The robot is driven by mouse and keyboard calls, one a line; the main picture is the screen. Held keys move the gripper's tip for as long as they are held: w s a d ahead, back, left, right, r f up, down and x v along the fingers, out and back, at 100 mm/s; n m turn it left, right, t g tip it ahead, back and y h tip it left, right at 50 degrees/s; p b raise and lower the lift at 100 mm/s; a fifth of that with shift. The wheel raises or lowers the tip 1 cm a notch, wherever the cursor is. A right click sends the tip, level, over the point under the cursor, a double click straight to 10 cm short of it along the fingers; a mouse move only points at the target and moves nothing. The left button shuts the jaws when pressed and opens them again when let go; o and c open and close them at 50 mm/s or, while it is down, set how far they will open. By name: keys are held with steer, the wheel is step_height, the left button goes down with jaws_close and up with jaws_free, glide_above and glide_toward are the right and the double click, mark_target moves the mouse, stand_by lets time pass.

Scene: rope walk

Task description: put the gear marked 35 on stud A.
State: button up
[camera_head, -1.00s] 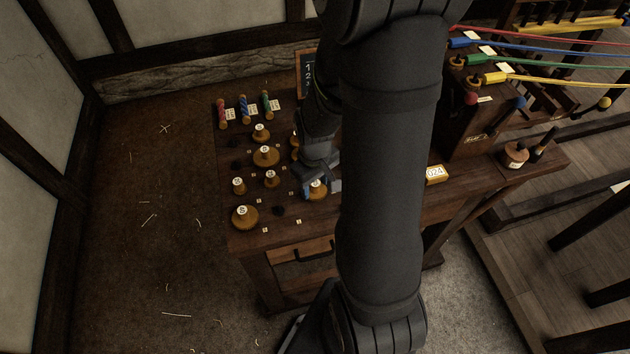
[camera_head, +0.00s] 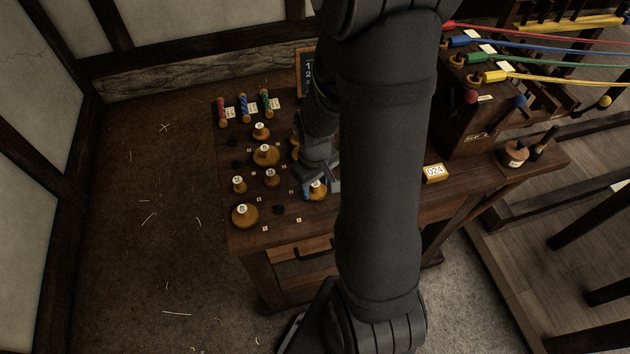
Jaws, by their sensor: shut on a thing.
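Several brass-coloured gears with pale labelled tops stand on the dark wooden bench (camera_head: 250,243); their marks are too small to read. My gripper (camera_head: 318,188) is low over the bench, its fingers shut on one of these gears (camera_head: 317,194). The arm hides part of this gear, and I cannot tell whether it touches the bench. Other gears include a large one (camera_head: 245,216) at front left, a wide one (camera_head: 266,155) behind it, and small ones (camera_head: 239,185). I cannot make out which stud is A.
Red, blue and green striped bobbins (camera_head: 244,108) stand at the back left. A wooden box (camera_head: 470,120) with coloured ropes stands at the right. My arm hides the bench's middle.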

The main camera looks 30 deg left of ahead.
steer(key=shift+f, duration=0.1)
steer(key=o, duration=0.9)
steer(key=shift+o, duration=0.2)
steer(key=shift+r, duration=4.05)
steer(key=shift+f, duration=0.1)
steer(key=shift+f, duration=3.95)
